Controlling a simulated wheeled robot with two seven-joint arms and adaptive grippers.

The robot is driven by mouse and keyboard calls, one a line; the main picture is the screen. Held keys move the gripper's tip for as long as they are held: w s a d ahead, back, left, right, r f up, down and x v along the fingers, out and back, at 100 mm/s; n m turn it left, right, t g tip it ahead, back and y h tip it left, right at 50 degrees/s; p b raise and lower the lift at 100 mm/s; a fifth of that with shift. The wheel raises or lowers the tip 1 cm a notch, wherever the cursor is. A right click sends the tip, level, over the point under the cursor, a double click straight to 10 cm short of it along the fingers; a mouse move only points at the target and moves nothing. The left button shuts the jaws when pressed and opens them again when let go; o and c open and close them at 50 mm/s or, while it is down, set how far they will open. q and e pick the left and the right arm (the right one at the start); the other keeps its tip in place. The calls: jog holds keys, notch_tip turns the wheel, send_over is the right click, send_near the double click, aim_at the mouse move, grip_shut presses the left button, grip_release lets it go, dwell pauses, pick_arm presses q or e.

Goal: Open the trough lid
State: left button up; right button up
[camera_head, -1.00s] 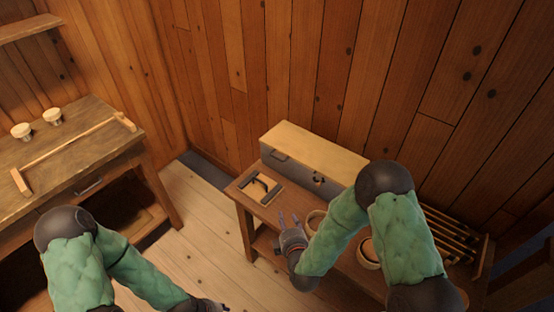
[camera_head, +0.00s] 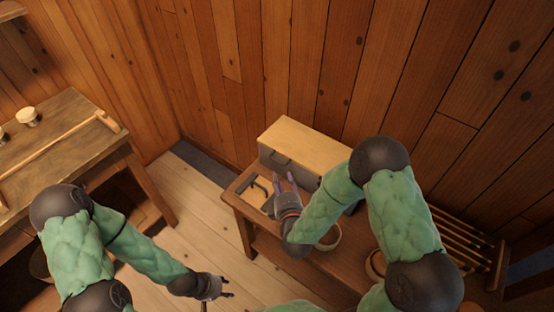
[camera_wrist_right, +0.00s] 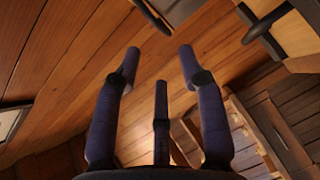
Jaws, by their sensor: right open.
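The trough (camera_head: 305,146) is a long box with a pale wooden lid and grey sides, at the back of the bench against the plank wall. Its lid lies flat and closed. A small dark handle (camera_head: 281,159) shows on its front near the left end. My right gripper (camera_head: 285,178) is open and empty, in front of the trough's left part, and covers some of its front. In the right wrist view its fingers (camera_wrist_right: 158,65) are spread with nothing between them. My left gripper (camera_head: 228,287) is low over the floor, away from the trough; its opening is too small to judge.
A pale board with a dark bracket (camera_head: 256,190) lies on the bench (camera_head: 238,206) left of my right gripper. Round bowls (camera_head: 330,238) stand nearer the front, and several rods (camera_head: 462,238) lie at right. Another bench (camera_head: 75,135) stands left; floor between is clear.

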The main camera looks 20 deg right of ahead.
aim_at(277, 161)
jog(key=w, duration=0.3)
jog(key=w+f+b, duration=0.1)
jog(key=w, duration=0.2)
jog(key=w+d+b, duration=0.1)
jog(key=w, duration=0.2)
jog(key=shift+f, duration=0.25)
grip_shut()
